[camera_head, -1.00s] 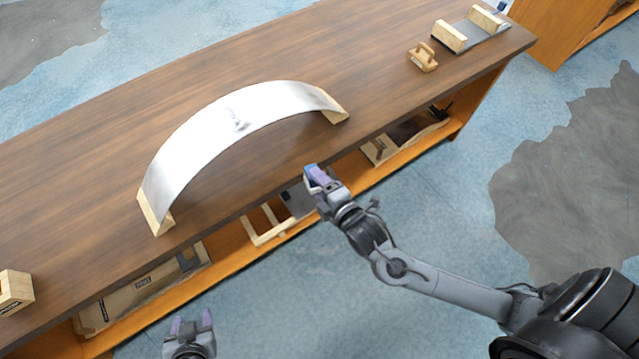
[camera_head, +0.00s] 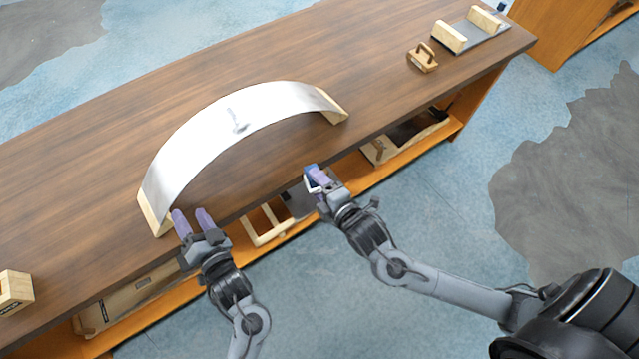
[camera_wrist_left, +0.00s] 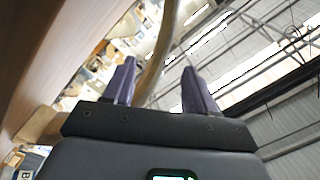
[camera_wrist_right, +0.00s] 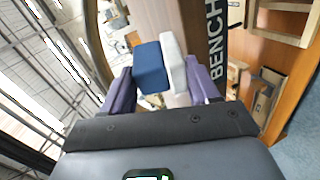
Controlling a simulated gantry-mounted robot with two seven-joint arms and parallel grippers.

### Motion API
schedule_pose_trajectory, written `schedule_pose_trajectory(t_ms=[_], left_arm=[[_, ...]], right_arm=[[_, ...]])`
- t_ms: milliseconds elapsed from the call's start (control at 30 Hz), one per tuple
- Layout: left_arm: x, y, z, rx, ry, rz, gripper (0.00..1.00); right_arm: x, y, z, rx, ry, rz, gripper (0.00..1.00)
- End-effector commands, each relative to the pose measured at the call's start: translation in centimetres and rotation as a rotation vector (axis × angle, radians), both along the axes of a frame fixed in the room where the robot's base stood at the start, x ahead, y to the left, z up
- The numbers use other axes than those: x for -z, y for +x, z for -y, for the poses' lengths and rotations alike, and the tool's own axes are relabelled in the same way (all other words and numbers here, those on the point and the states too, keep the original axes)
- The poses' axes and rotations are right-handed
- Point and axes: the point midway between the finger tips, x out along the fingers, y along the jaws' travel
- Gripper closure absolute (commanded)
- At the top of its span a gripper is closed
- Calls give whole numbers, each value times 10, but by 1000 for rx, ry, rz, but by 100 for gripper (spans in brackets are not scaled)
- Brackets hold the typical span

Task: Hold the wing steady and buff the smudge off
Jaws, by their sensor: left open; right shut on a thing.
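The wing (camera_head: 190,135) is a curved silver panel arched over the brown workbench, with wooden blocks at both ends. My left gripper (camera_head: 190,217) is open and empty beside the near left end of the wing, in front of the left end block (camera_head: 153,215). My right gripper (camera_head: 318,177) is shut on a blue-and-white block (camera_wrist_right: 152,68), in front of the bench's near edge and apart from the wing. In the head view the fingers partly hide this block.
A wooden block with a handle (camera_head: 423,58) and a grey plate with two wooden blocks (camera_head: 466,38) sit at the bench's far right. A wooden box (camera_head: 14,289) is at its left edge. The shelf below holds a cardboard box (camera_head: 140,290) and wooden frames (camera_head: 262,232).

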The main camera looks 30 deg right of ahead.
Motion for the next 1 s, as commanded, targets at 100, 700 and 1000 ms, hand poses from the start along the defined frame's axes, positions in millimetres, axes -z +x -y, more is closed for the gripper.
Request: schedule_pose_trajectory(t_ms=[100, 700, 1000], left_arm=[[-2, 9, -1, -1, -1, 4, 43], [-2, 87, -6, -2, -1, 2, 43], [-2, 112, -7, 0, -2, 2, 43]], right_arm=[[0, 0, 0, 0, 0, 0, 75], [0, 0, 0, 0, 0, 0, 75], [0, 0, 0, 0, 0, 1, 75]])
